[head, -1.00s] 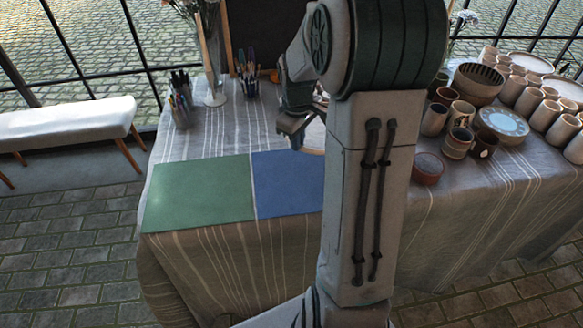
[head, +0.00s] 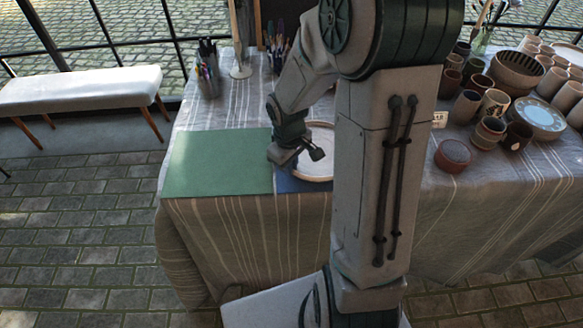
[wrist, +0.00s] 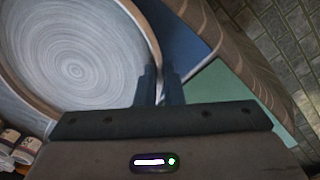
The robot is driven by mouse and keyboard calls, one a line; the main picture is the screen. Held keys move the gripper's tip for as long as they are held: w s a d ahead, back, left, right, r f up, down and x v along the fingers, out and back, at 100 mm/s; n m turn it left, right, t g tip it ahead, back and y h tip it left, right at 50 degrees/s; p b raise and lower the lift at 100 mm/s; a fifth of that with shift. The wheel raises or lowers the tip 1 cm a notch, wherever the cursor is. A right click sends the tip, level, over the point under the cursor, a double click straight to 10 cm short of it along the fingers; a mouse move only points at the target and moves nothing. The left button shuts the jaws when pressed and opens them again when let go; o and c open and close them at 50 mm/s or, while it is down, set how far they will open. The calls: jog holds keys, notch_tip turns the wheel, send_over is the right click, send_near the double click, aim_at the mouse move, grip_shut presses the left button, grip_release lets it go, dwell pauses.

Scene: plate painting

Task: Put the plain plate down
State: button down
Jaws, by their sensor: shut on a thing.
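The plain plate (wrist: 75,65) fills the left of the wrist view, pale grey with a brown rim and swirl rings. My gripper (wrist: 160,85) is shut on the plate's rim. In the head view the plate (head: 318,158) shows beside my gripper (head: 296,158), partly hidden behind my arm. It is over the blue mat (head: 290,184) and its far side; I cannot tell whether it touches the mat. The green mat (head: 217,162) lies bare to the left. In the wrist view the blue mat (wrist: 185,45) and green mat (wrist: 225,90) show beyond the rim.
Pen cups (head: 207,82) stand at the back left of the striped cloth table (head: 245,225). Cups, bowls and a blue-patterned plate (head: 537,117) crowd the right side, with a small red bowl (head: 453,155) nearest. A white bench (head: 80,90) stands off to the left.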

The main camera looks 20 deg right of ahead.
jog(key=shift+f, duration=0.65)
jog(key=shift+f, duration=0.1)
jog(key=c, duration=1.6)
grip_release()
jog(key=shift+o, duration=0.2)
notch_tip(320, 180, up, 12)
jog(key=p, duration=0.2)
jog(key=s+a+r+m+t, duration=0.1)
jog(key=s+r+m, duration=0.2)
jog(key=s, duration=0.4)
jog(key=s+a+r+m+t, duration=0.1)
jog(key=s+a+r+m, duration=0.1)
jog(key=s, duration=0.4)
jog(key=shift+s+r+m+y, duration=0.3)
jog(key=shift+s+r+m, duration=0.15)
jog(key=shift+r, duration=0.4)
